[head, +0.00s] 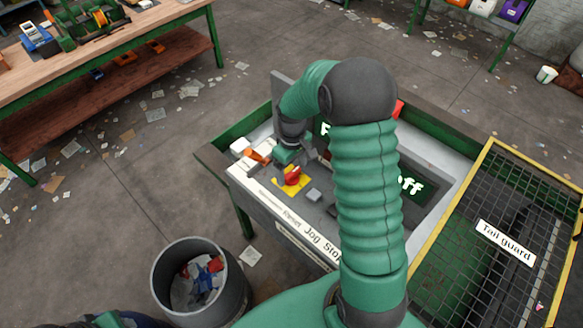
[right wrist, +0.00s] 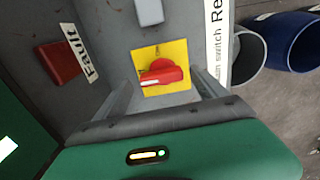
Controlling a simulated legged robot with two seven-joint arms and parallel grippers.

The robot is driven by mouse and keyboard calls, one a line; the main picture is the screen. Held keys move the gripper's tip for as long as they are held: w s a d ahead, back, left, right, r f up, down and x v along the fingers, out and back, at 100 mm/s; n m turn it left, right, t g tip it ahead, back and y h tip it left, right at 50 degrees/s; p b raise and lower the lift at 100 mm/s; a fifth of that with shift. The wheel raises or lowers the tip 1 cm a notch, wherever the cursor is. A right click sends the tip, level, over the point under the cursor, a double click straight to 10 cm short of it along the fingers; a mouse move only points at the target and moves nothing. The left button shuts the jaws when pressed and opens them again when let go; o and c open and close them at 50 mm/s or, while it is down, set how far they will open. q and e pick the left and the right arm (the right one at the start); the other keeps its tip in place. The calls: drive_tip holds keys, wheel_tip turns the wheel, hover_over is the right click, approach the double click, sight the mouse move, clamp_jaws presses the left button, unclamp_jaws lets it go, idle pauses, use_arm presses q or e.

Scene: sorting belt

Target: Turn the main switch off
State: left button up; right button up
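The main switch is a red rotary knob (head: 292,176) on a yellow square plate on the grey control panel. In the right wrist view the knob (right wrist: 162,74) shows large, its bar lying roughly across the picture. A strip beside it carries a partly hidden "switch" label (right wrist: 215,45). My right gripper (head: 290,160) is over the panel close to the knob, partly hidden by its own arm. In the right wrist view its two fingers (right wrist: 162,84) are apart, one on each side of the yellow plate, with the knob between and nothing gripped. My left gripper is not in view.
A grey button (right wrist: 149,12) and a red "Fault" lamp (right wrist: 58,63) are near the knob. A yellow-framed tail guard (head: 489,150) stands right; a waste bin (head: 165,293) stands in front. A workbench (head: 105,75) is far left.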

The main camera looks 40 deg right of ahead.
sight(292, 172)
drive_tip(key=shift+r, duration=0.15)
wheel_tip(292, 172, up, 16)
drive_tip(key=b, duration=0.2)
drive_tip(key=shift+r+b, duration=0.15)
drive_tip(key=shift+b, duration=0.25)
